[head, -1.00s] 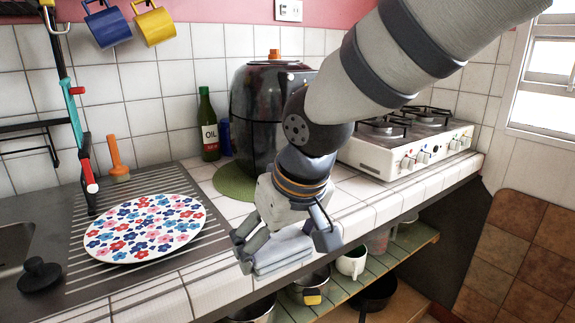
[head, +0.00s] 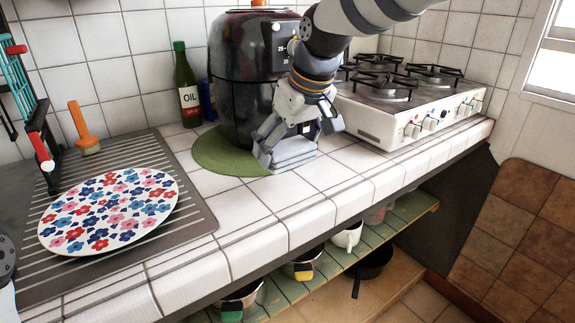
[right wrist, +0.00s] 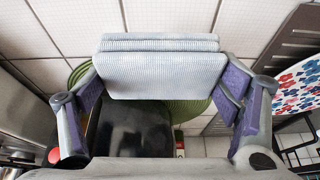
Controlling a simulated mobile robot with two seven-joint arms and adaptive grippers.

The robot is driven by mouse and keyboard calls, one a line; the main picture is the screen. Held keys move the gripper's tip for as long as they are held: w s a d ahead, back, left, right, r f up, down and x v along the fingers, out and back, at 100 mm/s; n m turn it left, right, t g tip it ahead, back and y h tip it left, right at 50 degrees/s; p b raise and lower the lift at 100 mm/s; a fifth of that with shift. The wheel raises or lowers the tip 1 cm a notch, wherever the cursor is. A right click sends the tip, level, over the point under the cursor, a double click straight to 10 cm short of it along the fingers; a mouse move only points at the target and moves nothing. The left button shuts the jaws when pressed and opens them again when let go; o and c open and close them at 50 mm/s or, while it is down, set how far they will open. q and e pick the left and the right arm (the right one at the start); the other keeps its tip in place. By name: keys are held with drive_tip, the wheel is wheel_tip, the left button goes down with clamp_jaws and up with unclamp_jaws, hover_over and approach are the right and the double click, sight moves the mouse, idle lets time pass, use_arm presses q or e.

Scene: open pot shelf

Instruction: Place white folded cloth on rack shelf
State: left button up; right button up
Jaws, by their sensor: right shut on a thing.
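My right gripper (head: 297,142) is shut on the white folded cloth (head: 292,157), in front of the black air fryer and over the tiled counter. The right wrist view shows the cloth (right wrist: 160,75) pinched between the two fingers, its folded layers stacked at the top. I cannot tell whether the cloth touches the counter. The green slatted rack shelf (head: 408,212) is below the counter's front edge, with pots and a cup on it.
The air fryer (head: 240,75) stands on a green round mat (head: 215,158). A white stove (head: 385,125) is to the right. A flowered plate (head: 110,210) lies on the drainer. A white cup (head: 346,236) and a pan (head: 372,262) are under the counter. The shelf's right end looks clear.

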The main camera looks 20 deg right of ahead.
sight(289, 182)
drive_tip(key=shift+w+d+f, duration=0.1)
drive_tip(key=shift+w+f, duration=0.25)
drive_tip(key=shift+f, duration=0.25)
drive_tip(key=shift+w+d+f, duration=0.1)
drive_tip(key=shift+w+f, duration=0.25)
drive_tip(key=shift+f, duration=0.2)
drive_tip(key=f, duration=0.3)
drive_tip(key=shift+w+d+f, duration=0.15)
drive_tip(key=shift+w+f, duration=0.05)
drive_tip(key=shift+w, duration=0.15)
drive_tip(key=o, duration=1)
drive_tip(key=shift+f, duration=0.15)
drive_tip(key=shift+c, duration=0.2)
